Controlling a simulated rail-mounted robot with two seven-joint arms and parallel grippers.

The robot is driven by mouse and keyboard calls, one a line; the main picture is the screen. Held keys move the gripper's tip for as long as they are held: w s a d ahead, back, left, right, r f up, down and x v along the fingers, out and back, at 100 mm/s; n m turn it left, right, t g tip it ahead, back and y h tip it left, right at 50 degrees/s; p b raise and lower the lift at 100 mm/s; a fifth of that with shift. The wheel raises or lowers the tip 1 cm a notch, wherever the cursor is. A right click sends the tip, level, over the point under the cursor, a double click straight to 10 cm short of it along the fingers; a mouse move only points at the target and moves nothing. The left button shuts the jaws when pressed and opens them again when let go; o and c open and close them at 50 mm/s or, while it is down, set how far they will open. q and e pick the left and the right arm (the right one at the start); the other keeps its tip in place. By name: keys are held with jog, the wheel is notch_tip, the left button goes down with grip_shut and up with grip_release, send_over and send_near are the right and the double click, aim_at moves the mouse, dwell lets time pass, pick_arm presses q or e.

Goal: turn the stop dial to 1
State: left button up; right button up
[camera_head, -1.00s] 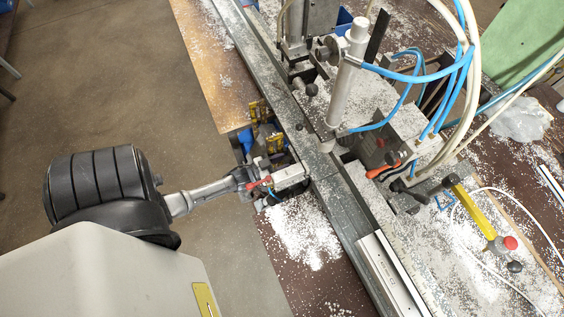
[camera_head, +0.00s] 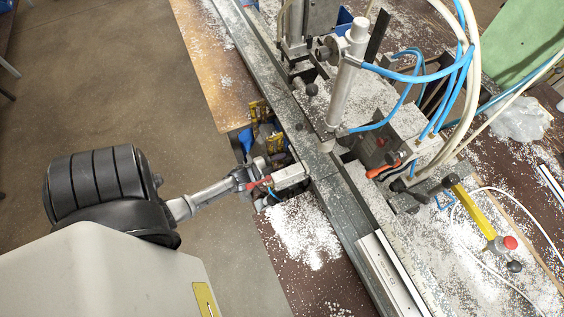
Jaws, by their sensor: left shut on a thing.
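My left gripper (camera_head: 258,184) reaches in from the left to the near side of the bench. It is shut at the end of a small light-grey housing (camera_head: 291,176) beside the long metal rail. A small red part shows right at the fingers. The stop dial itself is mostly hidden by the fingers at this spot, and its number marks are too small to read. My right gripper is not in view.
The long metal rail (camera_head: 270,75) runs diagonally across the bench. A clamp with an upright silver cylinder (camera_head: 346,82) and blue and white hoses stands behind it. White chips (camera_head: 301,228) lie on the dark bench top. A red button (camera_head: 510,243) is at right.

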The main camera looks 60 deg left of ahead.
pick_arm(q)
jog(key=shift+m, duration=0.7)
jog(key=o, duration=0.6)
jog(key=shift+o, duration=0.2)
jog(key=shift+s, duration=0.55)
jog(key=s, duration=1.2)
jog(key=shift+s+a+b, duration=0.2)
jog(key=shift+s+b, duration=0.2)
jog(key=shift+b, duration=0.05)
jog(key=shift+w, duration=0.1)
